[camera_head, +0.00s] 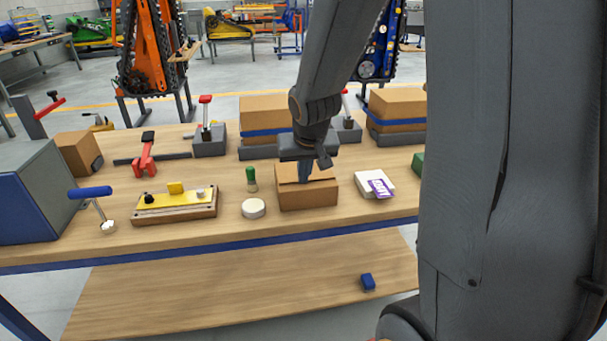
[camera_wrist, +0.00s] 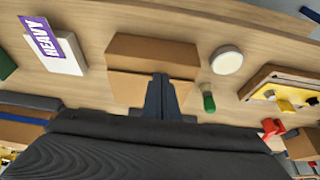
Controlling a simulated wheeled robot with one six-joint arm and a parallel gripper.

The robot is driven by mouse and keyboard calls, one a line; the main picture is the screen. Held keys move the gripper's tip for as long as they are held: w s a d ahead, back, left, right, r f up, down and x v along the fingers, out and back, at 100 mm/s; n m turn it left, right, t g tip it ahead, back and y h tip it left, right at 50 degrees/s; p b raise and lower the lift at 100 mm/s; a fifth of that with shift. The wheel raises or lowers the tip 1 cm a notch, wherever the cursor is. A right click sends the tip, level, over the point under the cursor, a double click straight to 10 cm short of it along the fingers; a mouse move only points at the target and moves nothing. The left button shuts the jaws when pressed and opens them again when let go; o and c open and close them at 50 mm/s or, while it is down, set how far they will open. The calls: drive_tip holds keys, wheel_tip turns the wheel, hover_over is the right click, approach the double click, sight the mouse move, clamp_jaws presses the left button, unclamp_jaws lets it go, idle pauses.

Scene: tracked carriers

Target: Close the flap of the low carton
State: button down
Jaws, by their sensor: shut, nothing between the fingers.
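The low carton (camera_head: 308,197) is a small brown box near the front edge of the bench, right of the white round disc. Its flap (camera_head: 318,173) lies nearly flat over the top, with a dark line along its edge; I cannot tell whether it is fully down. My gripper (camera_head: 304,180) points down at the middle of the carton top, shut and empty, its tips at or just above the flap. In the wrist view, the carton (camera_wrist: 150,53) shows beyond the shut fingers (camera_wrist: 161,78), which hide part of its top.
A white disc (camera_head: 253,208) and a green-capped bottle (camera_head: 251,180) stand just left of the carton. A white box with a purple label (camera_head: 380,187) lies to the right. Larger cartons (camera_head: 265,115) stand behind. A yellow-topped fixture (camera_head: 175,200) is further left.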

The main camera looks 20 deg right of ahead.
drive_tip(key=shift+w, duration=0.1)
drive_tip(key=shift+w+d+f, duration=0.15)
drive_tip(key=shift+w+f, duration=0.05)
drive_tip(key=shift+w, duration=0.4)
drive_tip(key=shift+w+r+p, duration=0.1)
drive_tip(key=shift+r+p, duration=0.25)
drive_tip(key=r+p, duration=0.3)
drive_tip(key=shift+s+r, duration=0.25)
drive_tip(key=shift+r, duration=0.05)
drive_tip(key=s+a+f+b, duration=0.2)
drive_tip(key=s+f+b, duration=0.1)
drive_tip(key=s, duration=0.6)
drive_tip(key=shift+s+f+b, duration=0.15)
drive_tip(key=shift+f+b, duration=0.2)
drive_tip(key=shift+b, duration=0.2)
drive_tip(key=s+a+f+n+g+y, duration=0.1)
drive_tip(key=s+a+g, duration=0.3)
drive_tip(key=s, duration=0.8)
drive_tip(key=shift+a+f+n+g, duration=0.2)
drive_tip(key=shift+f+n+g, duration=0.05)
drive_tip(key=shift+n+g, duration=0.25)
